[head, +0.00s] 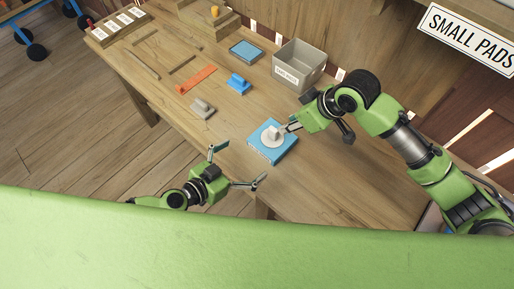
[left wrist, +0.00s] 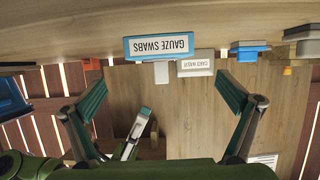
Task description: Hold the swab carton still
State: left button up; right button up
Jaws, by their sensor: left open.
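The swab carton (head: 283,149) is a blue box on the table near its front edge. A pale round piece with a knob (head: 272,134) sits on its top. In the left wrist view the carton (left wrist: 158,47) appears upside down, with a "GAUZE SWABS" label. My left gripper (head: 240,163) is open and empty, in front of and to the left of the carton, with its fingers spread and apart from it. My right gripper (head: 287,127) is at the knob from the right. Whether its fingers close on the knob is too small to tell.
A grey open bin (head: 298,68) labelled card waste stands behind the carton. A blue knobbed piece (head: 238,85), a grey knobbed piece (head: 202,109), an orange strip (head: 196,79) and a blue tray (head: 245,50) lie further left. The table right of the carton is clear.

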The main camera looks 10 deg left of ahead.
aim_at(275, 130)
pick_arm(q)
jog(key=x, duration=1.2)
jog(key=shift+w+d+f, duration=0.1)
jog(key=shift+w+d, duration=0.05)
jog(key=shift+d, duration=0.05)
jog(key=c, duration=1.4)
jog(key=shift+o, duration=0.2)
pick_arm(e)
jog(key=shift+o, duration=0.5)
jog(key=shift+w+a+r+g+h, duration=0.1)
jog(key=shift+a+r+g+h, duration=0.1)
jog(key=shift+a+g+h, duration=0.15)
jog(key=x, duration=0.5)
jog(key=shift+d+f, duration=0.1)
jog(key=shift+f, duration=0.15)
jog(key=shift+w+x, duration=0.15)
jog(key=shift+x, duration=1.45)
jog(key=shift+w+x, duration=0.2)
jog(key=shift+x, duration=1.4)
